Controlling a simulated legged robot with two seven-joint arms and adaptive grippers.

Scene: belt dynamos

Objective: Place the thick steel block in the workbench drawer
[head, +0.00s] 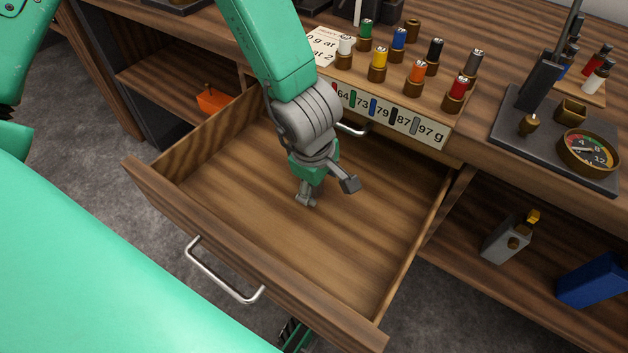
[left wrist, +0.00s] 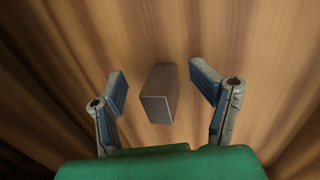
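The workbench drawer (head: 375,235) is pulled open, and its wooden floor is bare where it shows. My left gripper (head: 328,192) is inside the drawer's outline, pointing down, with its fingers spread. In the left wrist view a grey-brown steel block (left wrist: 158,94) sits between the two open fingers, with a gap on each side. Wood grain lies behind it. The block does not show in the head view, where the gripper hides that spot. Whether it rests on the drawer floor is hard to tell. My right gripper is not in view.
The drawer's front handle (head: 222,272) faces the lower left. Above the drawer, several coloured cylinders stand behind a label strip (head: 395,115). A gauge (head: 587,150) is on the bench at right. A grey box (head: 507,240) and a blue box (head: 592,280) lie on the lower shelf.

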